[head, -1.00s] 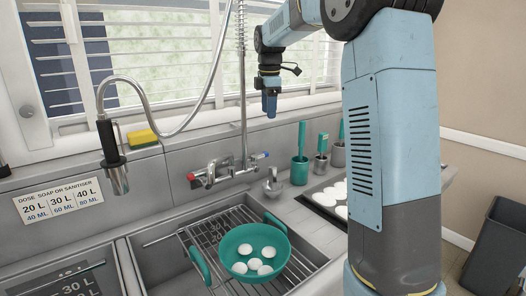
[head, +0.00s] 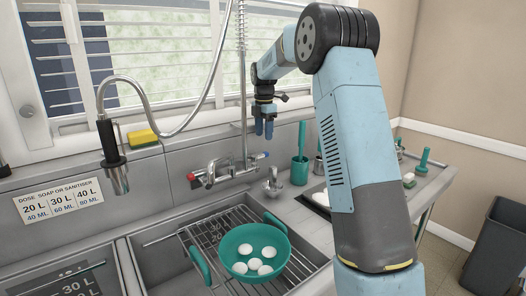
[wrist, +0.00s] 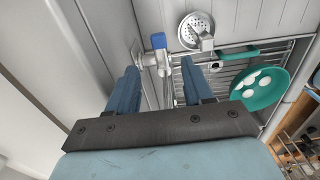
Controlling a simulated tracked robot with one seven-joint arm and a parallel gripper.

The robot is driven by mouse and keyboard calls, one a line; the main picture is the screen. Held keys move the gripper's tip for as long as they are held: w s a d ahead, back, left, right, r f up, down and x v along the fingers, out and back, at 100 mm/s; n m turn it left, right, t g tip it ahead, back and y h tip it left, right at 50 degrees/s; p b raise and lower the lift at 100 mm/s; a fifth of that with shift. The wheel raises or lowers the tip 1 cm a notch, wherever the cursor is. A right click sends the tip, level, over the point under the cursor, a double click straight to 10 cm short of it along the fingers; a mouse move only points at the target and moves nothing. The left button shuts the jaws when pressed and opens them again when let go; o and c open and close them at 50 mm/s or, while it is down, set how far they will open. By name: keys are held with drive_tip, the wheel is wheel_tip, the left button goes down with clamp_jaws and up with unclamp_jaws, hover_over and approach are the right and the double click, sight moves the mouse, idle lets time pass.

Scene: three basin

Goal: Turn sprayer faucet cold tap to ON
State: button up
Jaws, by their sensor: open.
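The sprayer faucet (head: 222,172) is a chrome wall fitting behind the sink, with a tall riser and hose above it. Its left handle (head: 191,177) is red-tipped. The cold tap's blue handle (wrist: 158,41) shows in the wrist view, ahead of the fingertips and between their lines. In the head view its right handle (head: 258,157) lies just below my gripper (head: 264,132). My gripper is open and empty; its two blue fingers also show in the wrist view (wrist: 158,78). The fingers appear apart from the handle. The exact gap cannot be told.
A teal colander (head: 254,254) with several white eggs-like pieces sits on the sink rack (head: 205,240). A small chrome tap (head: 273,181) and a teal brush holder (head: 299,170) stand to the right. The hanging spray head (head: 115,170) and yellow sponge (head: 142,138) are left.

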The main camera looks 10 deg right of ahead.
sight(264, 153)
wheel_tip(264, 153, down, 8)
drive_tip(key=shift+r, duration=0.1)
idle(0.4)
